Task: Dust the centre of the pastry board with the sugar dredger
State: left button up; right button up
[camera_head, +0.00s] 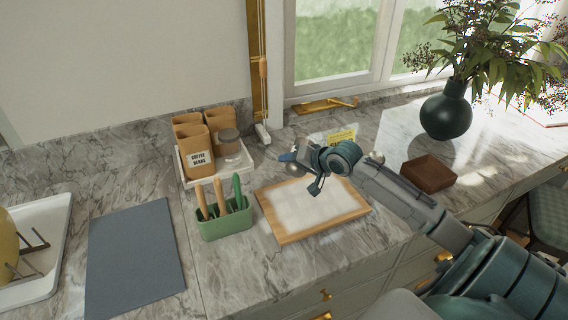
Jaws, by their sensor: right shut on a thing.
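The pastry board (281,235) lies on the marble counter, a wooden rim around a pale, whitish middle. My right arm reaches in from the right, and my right gripper (301,160) is above the board's back edge, left of its middle. It is shut on the sugar dredger (293,169), a small grey rounded thing that is mostly hidden by the gripper. The dredger looks tilted and held apart from the board. I cannot tell whether sugar is falling. My left gripper is not in view.
A green holder (224,226) with wooden-handled tools stands close left of the board. A white tray (188,178) with canisters is behind it. A brown box (428,174) and a dark vase (446,112) stand to the right. A grey mat (135,258) lies at left.

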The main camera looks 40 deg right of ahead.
jog(key=d+b, duration=0.4)
jog(key=d, duration=1.4)
jog(key=w+a+p, duration=0.2)
jog(key=a+p, duration=0.2)
jog(key=a, duration=0.8)
jog(key=w+a+p, duration=0.3)
jog(key=a+p, duration=0.2)
jog(key=a, duration=0.6)
jog(key=shift+w+a, duration=0.3)
jog(key=shift+a, duration=0.1)
jog(key=shift+r, duration=0.15)
notch_tip(320, 180, up, 5)
jog(key=p, duration=0.4)
jog(key=shift+p, duration=0.3)
